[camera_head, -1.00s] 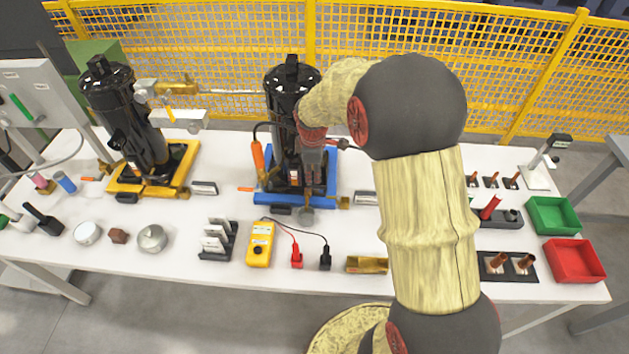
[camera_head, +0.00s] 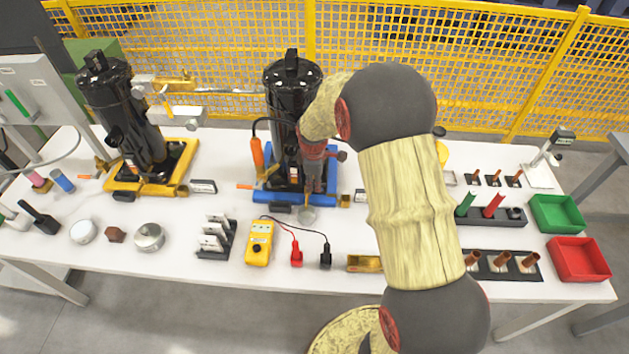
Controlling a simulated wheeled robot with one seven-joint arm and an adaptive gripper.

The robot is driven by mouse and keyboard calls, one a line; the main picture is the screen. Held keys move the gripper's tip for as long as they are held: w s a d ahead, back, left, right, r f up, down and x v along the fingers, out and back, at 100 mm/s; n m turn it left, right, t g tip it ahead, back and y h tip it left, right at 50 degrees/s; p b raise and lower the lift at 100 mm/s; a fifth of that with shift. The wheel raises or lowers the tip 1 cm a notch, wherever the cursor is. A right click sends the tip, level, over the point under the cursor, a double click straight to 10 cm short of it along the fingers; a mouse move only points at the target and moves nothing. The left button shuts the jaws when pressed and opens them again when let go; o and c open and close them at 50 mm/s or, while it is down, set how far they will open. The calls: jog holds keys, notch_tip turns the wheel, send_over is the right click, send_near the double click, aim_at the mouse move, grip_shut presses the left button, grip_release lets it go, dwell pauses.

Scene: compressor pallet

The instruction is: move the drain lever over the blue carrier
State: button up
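The blue carrier (camera_head: 333,180) stands at the middle of the white table and bears a tall black compressor (camera_head: 291,80). My gripper (camera_head: 313,188) points down in front of the compressor's lower right, over the carrier's front. Its fingers are small and dark here, and I cannot tell whether they are open or touching anything. My wrist and gripper hide part of the compressor and carrier.
A second black compressor stands on a yellow carrier (camera_head: 125,183) at the left. A yellow multimeter (camera_head: 259,243) with leads lies in front. Green (camera_head: 557,213) and red (camera_head: 579,259) bins are at the right. A yellow mesh fence (camera_head: 400,35) runs behind the table.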

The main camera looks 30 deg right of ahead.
jog(key=shift+c, duration=1.2)
jog(key=c, duration=0.4)
grip_shut()
jog(key=shift+m, duration=0.3)
jog(key=shift+s+a+m+g+h+p, duration=0.15)
jog(key=shift+a+m+g+p, duration=0.1)
jog(key=shift+m, duration=0.95)
jog(key=shift+s+a+m+g+h+p, duration=0.15)
jog(key=shift+a+m+h+p, duration=0.1)
jog(key=shift+m, duration=0.95)
jog(key=shift+a+m+g+h+p, duration=0.1)
jog(key=shift+a+m+g+p, duration=0.15)
jog(key=shift+m, duration=0.95)
jog(key=o, duration=0.6)
grip_release()
